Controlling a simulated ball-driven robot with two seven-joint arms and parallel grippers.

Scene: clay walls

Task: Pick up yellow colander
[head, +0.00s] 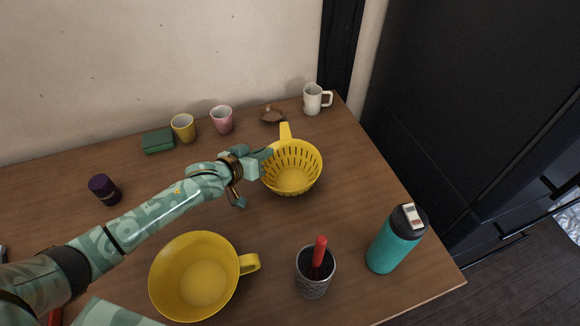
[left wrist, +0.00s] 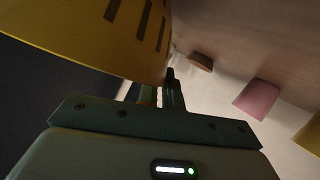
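The yellow colander (head: 292,180) stands upright on the wooden table, its slotted bowl open upward and its handle (head: 285,131) pointing to the back. My left gripper (head: 266,157) is at the colander's left rim, close to or touching it. In the left wrist view the colander's slotted wall (left wrist: 110,35) fills the upper left, and the left fingers (left wrist: 160,92) are right beside its edge. The fingers are partly hidden and dark, so I cannot tell whether they are open or closed on the rim. My right gripper is not in view.
A yellow handled bowl (head: 183,256), a grey cup (head: 313,285) with a red-handled item and a teal bottle (head: 385,247) stand in front. Behind are a green box (head: 158,141), yellow cup (head: 183,133), pink cup (head: 222,124), brown dish (head: 272,118) and white mug (head: 312,104). A purple jar (head: 104,192) stands left.

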